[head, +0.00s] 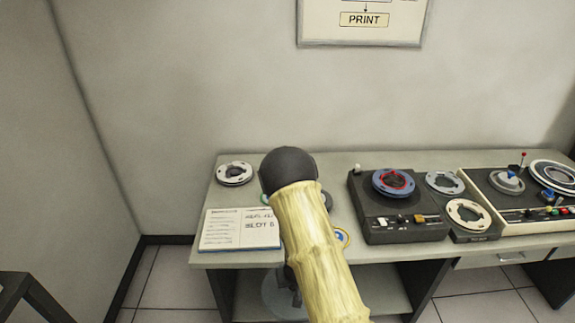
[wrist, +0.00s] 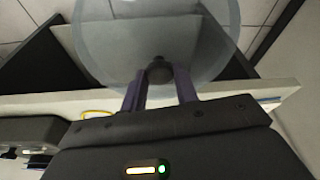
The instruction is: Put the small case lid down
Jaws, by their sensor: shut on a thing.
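The small case lid (wrist: 110,40) is a clear, round disc with a dark knob (wrist: 160,70) at its middle. My gripper (wrist: 160,90) is shut on that knob, with one finger on each side of it. In the head view, part of the lid (head: 272,298) shows just in front of the desk's front edge and lower than its top. My own arm hides most of my gripper and the rest of the lid there.
The grey desk (head: 335,172) holds an open booklet (head: 240,230) and a reel (head: 235,173) at left. A black tape machine (head: 400,210) and a second machine (head: 515,195) fill the right. My arm covers the middle. A wall stands close behind.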

